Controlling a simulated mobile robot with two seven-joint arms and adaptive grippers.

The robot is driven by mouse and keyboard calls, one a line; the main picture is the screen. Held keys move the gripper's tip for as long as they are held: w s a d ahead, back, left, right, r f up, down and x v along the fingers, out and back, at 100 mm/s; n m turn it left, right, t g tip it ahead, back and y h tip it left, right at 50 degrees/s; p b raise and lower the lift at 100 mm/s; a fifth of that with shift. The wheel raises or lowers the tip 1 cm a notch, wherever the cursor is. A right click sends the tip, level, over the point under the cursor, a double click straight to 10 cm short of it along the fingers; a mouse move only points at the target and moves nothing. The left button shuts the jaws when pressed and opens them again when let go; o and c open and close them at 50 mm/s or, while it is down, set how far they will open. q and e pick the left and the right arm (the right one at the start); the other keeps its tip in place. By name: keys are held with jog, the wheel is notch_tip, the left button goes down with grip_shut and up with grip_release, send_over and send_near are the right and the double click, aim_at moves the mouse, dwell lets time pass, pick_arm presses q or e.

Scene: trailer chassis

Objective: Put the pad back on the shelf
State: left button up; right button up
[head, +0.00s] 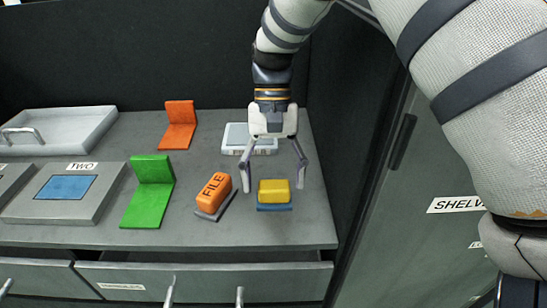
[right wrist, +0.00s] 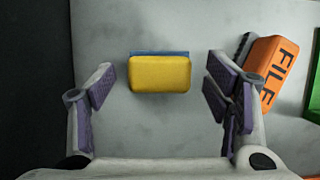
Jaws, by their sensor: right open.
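A yellow block on a thin blue base (head: 274,191), which looks like the pad, rests on the grey worktop near its front edge. It also shows in the right wrist view (right wrist: 160,74), the yellow part nearest the camera and a blue strip along its top edge. My right gripper (head: 273,187) is open and points down, one finger on each side of the pad. In the wrist view there is clear space between each finger and the pad. A grey cabinet (head: 420,240) at the right carries a label starting "SHELV"; no shelf inside it is visible. My left gripper is out of view.
An orange block marked FILE (head: 213,192) lies just left of the pad. Green (head: 150,190) and orange (head: 179,125) L-shaped stands, a pale box (head: 240,140), a tray (head: 60,128) and a panel labelled TWO (head: 100,205) share the worktop. The drawer (head: 205,281) below appears slightly open.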

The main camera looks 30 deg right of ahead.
jog(key=v, duration=1)
jog(key=shift+b, duration=0.45)
